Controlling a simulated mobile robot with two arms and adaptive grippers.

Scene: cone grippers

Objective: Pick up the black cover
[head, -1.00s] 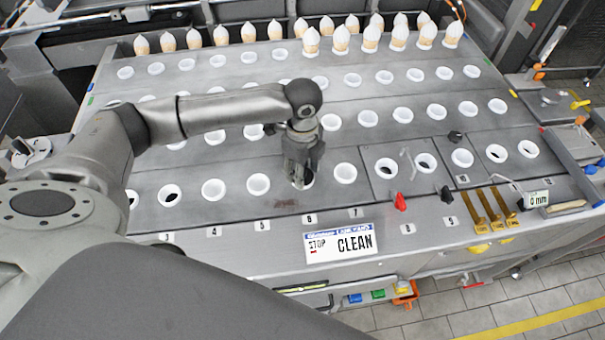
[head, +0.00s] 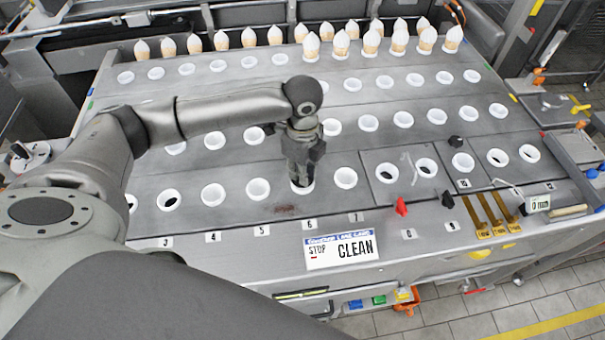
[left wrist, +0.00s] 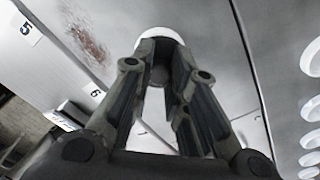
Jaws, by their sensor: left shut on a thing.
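My left gripper (head: 300,183) points down into the white ring (head: 302,190) in the front row, near label 6. In the left wrist view its two fingers (left wrist: 163,62) reach into the same white ring (left wrist: 158,36). They are shut on a dark piece (left wrist: 160,75) between the fingertips, which I take for the black cover. It is mostly hidden by the fingers, and I cannot tell whether it is clear of the ring. My right gripper is not in view.
Rows of white rings (head: 257,189) cover the grey table. White-topped cones (head: 341,41) stand in the back rows. A red knob (head: 401,206) and a black knob (head: 447,199) stand right of the gripper. A CLEAN sign (head: 341,251) is at the front edge.

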